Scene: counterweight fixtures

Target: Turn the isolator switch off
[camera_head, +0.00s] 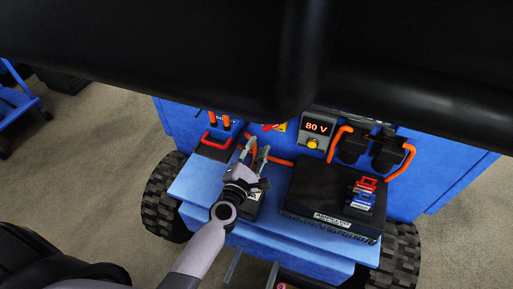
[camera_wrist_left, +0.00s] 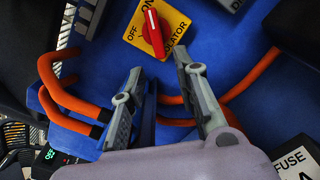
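The isolator switch is a red knob (camera_wrist_left: 153,34) on a yellow plate (camera_wrist_left: 174,20), on an upright blue panel. In the left wrist view its white line points towards the ON mark at the top; OFF is at its left. In the head view the plate (camera_head: 279,127) is small and partly hidden. My left gripper (camera_wrist_left: 160,65) is open and empty, its two fingers spread just short of the knob, one towards each side and not visibly touching it. In the head view the left gripper (camera_head: 259,151) is above the blue deck, before the panel. My right gripper is not in view.
Orange cables (camera_wrist_left: 252,76) run along the panel on both sides of the fingers. An 80 V display (camera_head: 317,127) is right of the switch. A black box (camera_head: 310,192) with red and blue connectors (camera_head: 363,194) sits on the deck. A large dark shape covers the head view's top.

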